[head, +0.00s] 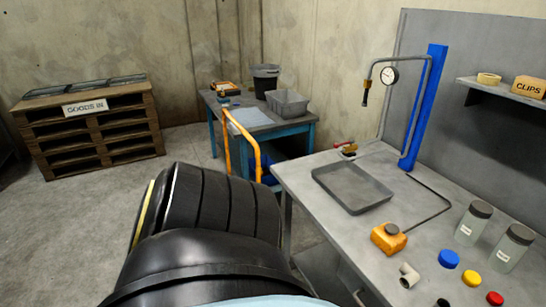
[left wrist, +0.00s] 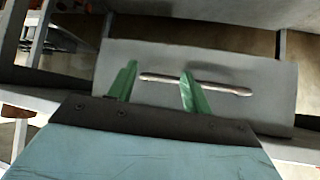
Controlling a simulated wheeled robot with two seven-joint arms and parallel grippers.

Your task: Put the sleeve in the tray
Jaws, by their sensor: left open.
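A grey shallow tray (head: 352,187) lies empty on the workbench. A small beige tube-like piece (head: 408,275) lies near the bench's front edge; it may be the sleeve, but I cannot tell for sure. My left gripper (left wrist: 157,85) is open, its two green fingers apart in the left wrist view. Beyond the fingers is a grey panel (left wrist: 250,110) with a pale bar handle (left wrist: 160,78) that crosses the gap between them. I cannot tell whether the fingers touch it. Neither gripper shows in the head view.
A blue-legged table (head: 262,128) with a grey bin (head: 287,103) stands behind. A pallet stack (head: 90,128) stands far left.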

